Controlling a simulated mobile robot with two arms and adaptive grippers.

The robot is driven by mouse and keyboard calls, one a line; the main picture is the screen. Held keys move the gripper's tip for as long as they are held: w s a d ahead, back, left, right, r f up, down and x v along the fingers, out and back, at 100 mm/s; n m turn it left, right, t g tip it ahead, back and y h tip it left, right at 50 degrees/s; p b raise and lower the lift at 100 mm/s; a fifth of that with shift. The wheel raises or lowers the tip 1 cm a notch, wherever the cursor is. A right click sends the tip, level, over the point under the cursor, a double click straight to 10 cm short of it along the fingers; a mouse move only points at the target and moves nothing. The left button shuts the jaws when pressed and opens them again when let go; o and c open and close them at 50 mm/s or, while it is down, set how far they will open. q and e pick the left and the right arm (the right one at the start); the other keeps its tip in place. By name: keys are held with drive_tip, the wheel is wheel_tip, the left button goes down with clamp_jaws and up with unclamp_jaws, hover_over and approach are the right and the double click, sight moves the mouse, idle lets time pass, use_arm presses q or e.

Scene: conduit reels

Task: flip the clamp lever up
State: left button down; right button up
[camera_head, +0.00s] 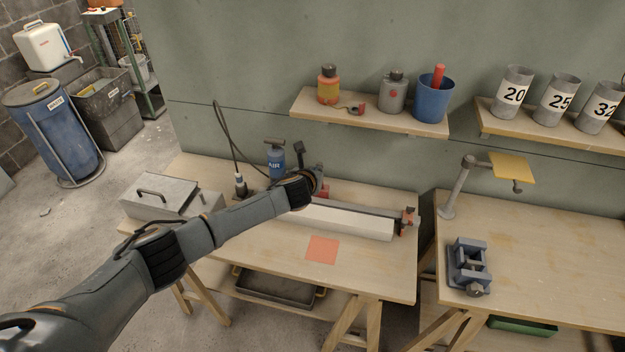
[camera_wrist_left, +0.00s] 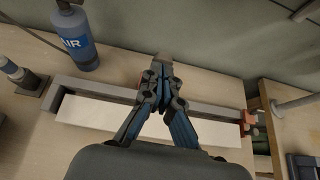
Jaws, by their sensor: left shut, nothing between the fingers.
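My left gripper (camera_head: 318,180) reaches in from the left over the workbench and is shut. In the left wrist view its fingers (camera_wrist_left: 160,80) are together in front of a small grey piece (camera_wrist_left: 163,61), which may be the clamp lever. Part of a red fitting (camera_head: 323,191) shows beside the fingers at the rail; the fingers hide most of it. I cannot tell the lever's angle or whether the fingers touch it. Another red fitting (camera_head: 407,218) stands at the rail's right end. My right gripper is not in view.
A long white block (camera_head: 345,222) lies along the rail. A blue AIR bottle (camera_head: 277,160) stands behind, left of the gripper. A grey lidded box (camera_head: 158,196) is at the bench's left end. A shelf (camera_head: 365,121) hangs above. The front bench is clear around an orange square (camera_head: 322,250).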

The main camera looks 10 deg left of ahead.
use_arm(q)
drive_tip(key=w, duration=0.1)
drive_tip(key=w+r, duration=0.1)
drive_tip(key=w, duration=0.1)
drive_tip(key=shift+d+r, duration=0.15)
drive_tip(key=shift+w+r, duration=0.2)
drive_tip(key=shift+w, duration=0.85)
drive_tip(key=shift+w+r, duration=0.1)
drive_tip(key=shift+r, duration=0.2)
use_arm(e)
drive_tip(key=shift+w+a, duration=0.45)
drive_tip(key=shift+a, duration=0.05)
use_arm(q)
drive_tip(key=shift+r, duration=0.1)
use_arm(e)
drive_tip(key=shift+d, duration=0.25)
use_arm(q)
drive_tip(key=shift+w, duration=0.15)
